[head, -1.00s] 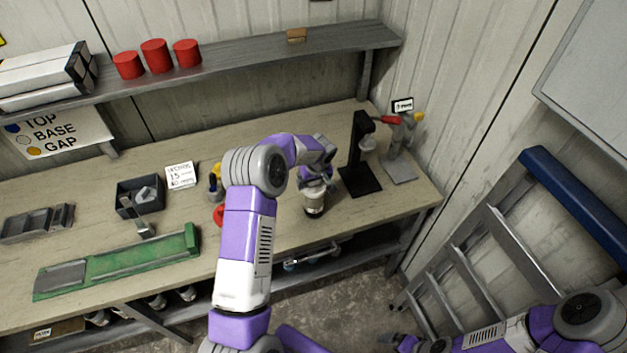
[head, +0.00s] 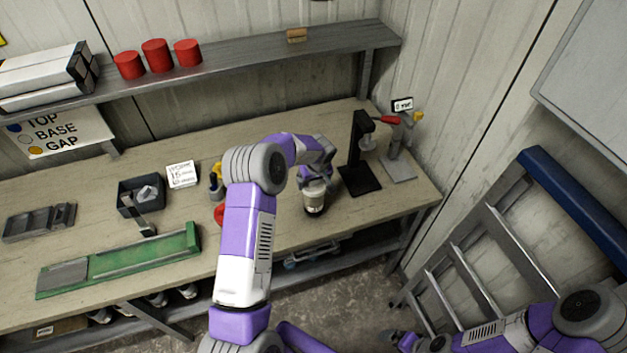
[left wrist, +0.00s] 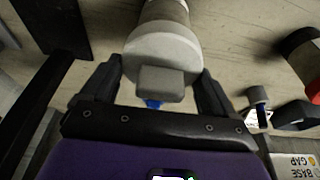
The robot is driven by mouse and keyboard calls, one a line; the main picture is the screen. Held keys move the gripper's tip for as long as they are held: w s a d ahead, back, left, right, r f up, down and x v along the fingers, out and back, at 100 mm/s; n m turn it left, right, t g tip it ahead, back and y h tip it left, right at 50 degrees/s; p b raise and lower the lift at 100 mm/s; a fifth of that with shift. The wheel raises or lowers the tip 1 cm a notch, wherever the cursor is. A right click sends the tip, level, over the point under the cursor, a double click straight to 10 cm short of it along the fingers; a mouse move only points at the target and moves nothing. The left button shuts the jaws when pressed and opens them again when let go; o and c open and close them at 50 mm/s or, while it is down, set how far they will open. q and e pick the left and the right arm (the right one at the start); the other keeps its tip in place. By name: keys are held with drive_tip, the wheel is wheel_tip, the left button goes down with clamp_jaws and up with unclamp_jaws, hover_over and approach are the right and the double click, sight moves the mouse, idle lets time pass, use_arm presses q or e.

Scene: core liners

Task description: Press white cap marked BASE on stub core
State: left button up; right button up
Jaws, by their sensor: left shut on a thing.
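The stub core (head: 314,207) is a short, pale cylinder with a dark lower band, upright on the bench near its front edge. It also shows at the top of the left wrist view (left wrist: 166,9). A white cap (left wrist: 160,42) with a grey block-like knob (left wrist: 162,83) is at the core's end; I cannot tell whether it is fully seated. No BASE marking is readable on the cap. My right gripper (head: 397,338) is low at the right, small and away from the bench.
A black press-like stand (head: 361,165) is close right of the core, with a red-handled tool stand (head: 398,165) beyond. A green trough (head: 120,262), dark bin (head: 140,195) and grey tray (head: 40,222) are left. A shelf (head: 240,55) is above; a ladder (head: 470,260) leans right.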

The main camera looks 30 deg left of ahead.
use_arm(q)
drive_tip(key=shift+f, duration=1.1)
idle(0.3)
drive_tip(key=o, duration=0.7)
wheel_tip(320, 180, up, 3)
drive_tip(key=p, duration=0.3)
drive_tip(key=shift+f, duration=0.15)
drive_tip(key=shift+r+p, duration=0.9)
drive_tip(key=shift+r, duration=1.25)
drive_tip(key=shift+f, duration=0.1)
